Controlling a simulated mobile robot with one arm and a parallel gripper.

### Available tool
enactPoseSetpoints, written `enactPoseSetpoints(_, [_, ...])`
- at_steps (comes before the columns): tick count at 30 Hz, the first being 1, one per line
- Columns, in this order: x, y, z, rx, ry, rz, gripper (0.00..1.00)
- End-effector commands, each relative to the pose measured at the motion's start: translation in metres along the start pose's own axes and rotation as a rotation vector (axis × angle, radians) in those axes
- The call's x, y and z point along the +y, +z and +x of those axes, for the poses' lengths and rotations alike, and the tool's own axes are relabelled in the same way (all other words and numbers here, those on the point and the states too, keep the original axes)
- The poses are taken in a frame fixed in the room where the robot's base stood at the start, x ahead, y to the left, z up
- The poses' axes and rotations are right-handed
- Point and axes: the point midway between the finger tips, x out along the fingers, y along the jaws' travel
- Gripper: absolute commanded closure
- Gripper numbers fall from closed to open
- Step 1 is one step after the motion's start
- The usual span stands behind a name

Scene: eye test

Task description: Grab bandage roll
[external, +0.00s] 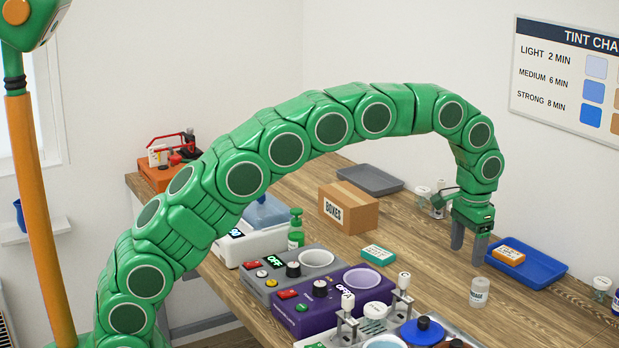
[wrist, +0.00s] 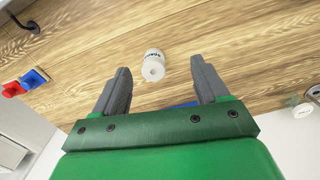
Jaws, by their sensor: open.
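The bandage roll appears to be the small white cylinder (external: 480,292) standing on the wooden table, with a dark label too small to read. In the wrist view my gripper (wrist: 161,75) is open, with nothing between the fingers.
A blue tray (external: 541,271) holding an orange-and-white box (external: 509,255) is right of my gripper. A teal box (external: 379,253), a purple machine (external: 331,321) and a cardboard box (external: 349,208) stand to the left. White-lidded jars (external: 602,288) stand at the right edge. Bare wood surrounds the roll.

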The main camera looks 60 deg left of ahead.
Motion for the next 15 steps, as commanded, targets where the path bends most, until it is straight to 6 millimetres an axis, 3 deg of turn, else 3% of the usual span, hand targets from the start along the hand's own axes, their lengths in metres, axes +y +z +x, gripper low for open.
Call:
enactPoseSetpoints(7, [0.018, -0.032, 0.027, 0.011, 0.003, 0.016, 0.26])
enactPoseSetpoints(15, [0.024, -0.04, 0.039, 0.014, 0.004, 0.02, 0.26])
